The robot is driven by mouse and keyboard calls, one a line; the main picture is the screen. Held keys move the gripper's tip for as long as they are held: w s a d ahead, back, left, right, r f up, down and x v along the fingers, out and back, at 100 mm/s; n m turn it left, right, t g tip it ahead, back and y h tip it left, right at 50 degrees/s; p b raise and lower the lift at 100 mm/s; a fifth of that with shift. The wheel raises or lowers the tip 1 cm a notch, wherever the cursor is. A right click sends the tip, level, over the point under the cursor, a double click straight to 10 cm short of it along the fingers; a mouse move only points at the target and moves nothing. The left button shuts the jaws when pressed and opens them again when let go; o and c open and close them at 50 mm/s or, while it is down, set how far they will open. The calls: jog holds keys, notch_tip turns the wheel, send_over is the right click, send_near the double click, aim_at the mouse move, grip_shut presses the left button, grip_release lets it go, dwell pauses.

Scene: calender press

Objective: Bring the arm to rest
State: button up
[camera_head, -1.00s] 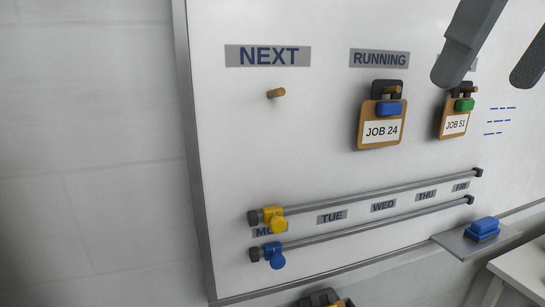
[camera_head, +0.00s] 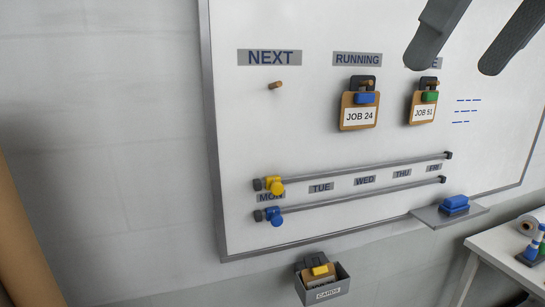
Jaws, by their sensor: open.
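My gripper (camera_head: 450,62) shows at the top right, its two dark grey fingers spread wide apart with nothing between them. It is in front of the whiteboard (camera_head: 310,120), and its left finger covers part of the label above the JOB 51 card. The JOB 51 card (camera_head: 423,112), with a green clip, hangs on a peg at the right. The JOB 24 card (camera_head: 359,115), with a blue clip, hangs on the peg under RUNNING (camera_head: 357,59). The peg (camera_head: 275,86) under NEXT is bare.
Two rails cross the lower board, with a yellow slider (camera_head: 275,186) and a blue slider (camera_head: 274,217) at the MON end. A card box (camera_head: 327,291) holds a yellow-clipped card below. A ledge (camera_head: 430,217) carries a blue eraser (camera_head: 455,204). A white table (camera_head: 497,253) stands at the right.

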jog(key=w+a+r+n+t+y, duration=0.3)
jog(key=w+r+t+y, duration=0.5)
jog(key=w, duration=0.4)
jog(key=w+d+f+m+t+h, duration=0.1)
jog(key=d+f+m+t+h, duration=0.1)
jog(key=d+f+m+t, duration=0.7)
jog(key=s+d+f+m+t+h+b, duration=0.1)
jog(key=s+d+f+m+t+h, duration=0.1)
jog(key=f+h, duration=0.5)
jog(key=s+d+f+m+t+h, duration=0.1)
jog(key=s+d+f+m+h, duration=0.1)
jog(key=f, duration=0.9)
jog(key=s+a+f+g+h, duration=0.1)
jog(key=s+f+g+h, duration=0.1)
jog(key=s+f, duration=0.6)
jog(key=s+a+f+g+h, duration=0.15)
jog(key=s+f, duration=0.35)
jog(key=f, duration=0.6)
jog(key=s+a+f+n+g+y, duration=0.2)
jog(key=s+f, duration=0.6)
jog(key=s, duration=0.4)
jog(key=s+a+f+n+g+y+b, duration=0.1)
jog(key=s+a+f+n+g+y, duration=0.1)
jog(key=s+f, duration=0.7)
jog(key=s+a+n+g, duration=0.1)
jog(key=s+a+g, duration=0.1)
jog(key=s+g, duration=0.1)
jog(key=shift+s+n, duration=0.3)
